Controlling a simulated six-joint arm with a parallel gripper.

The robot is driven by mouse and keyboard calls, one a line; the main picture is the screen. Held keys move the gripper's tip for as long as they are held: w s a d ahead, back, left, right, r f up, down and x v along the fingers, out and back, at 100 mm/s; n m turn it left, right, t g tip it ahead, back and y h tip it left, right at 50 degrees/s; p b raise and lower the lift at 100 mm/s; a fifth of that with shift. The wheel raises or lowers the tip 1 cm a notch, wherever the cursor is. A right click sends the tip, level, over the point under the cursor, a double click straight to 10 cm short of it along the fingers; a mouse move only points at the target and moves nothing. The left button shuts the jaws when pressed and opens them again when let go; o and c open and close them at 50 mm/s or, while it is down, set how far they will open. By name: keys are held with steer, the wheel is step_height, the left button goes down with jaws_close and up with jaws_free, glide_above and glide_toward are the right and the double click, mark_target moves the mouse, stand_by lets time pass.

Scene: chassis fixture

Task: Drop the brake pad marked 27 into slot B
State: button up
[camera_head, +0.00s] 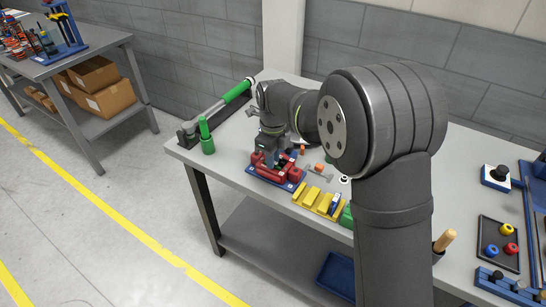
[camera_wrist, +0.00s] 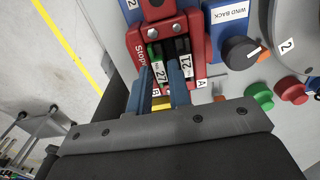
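The brake pad marked 27 (camera_wrist: 160,75) has a dark body, a green strip and a white label. In the wrist view it sits between my gripper's blue fingers (camera_wrist: 161,72), which flank it closely with no clear gap. Its lower part is hidden in the red caliper fixture (camera_wrist: 137,42). The label B (camera_wrist: 155,93) shows beside the pad, partly covered by a finger. A second pad marked 21 (camera_wrist: 186,64) stands to its right, near the label A (camera_wrist: 202,83). In the head view my gripper (camera_head: 268,156) is low over the red fixture (camera_head: 293,174); the pads are too small to make out there.
A blue WIND BACK box (camera_wrist: 229,16) with a black knob (camera_wrist: 240,52) stands right of the fixture, near green and red buttons. In the head view, yellow blocks (camera_head: 313,197) lie right of the fixture, and a green-handled lever (camera_head: 236,91) lies behind it on the left.

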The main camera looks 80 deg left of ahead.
steer(key=shift+r, duration=0.2)
steer(key=shift+r, duration=1.3)
steer(key=o, duration=0.5)
steer(key=shift+o, duration=0.2)
steer(key=shift+r, duration=2.25)
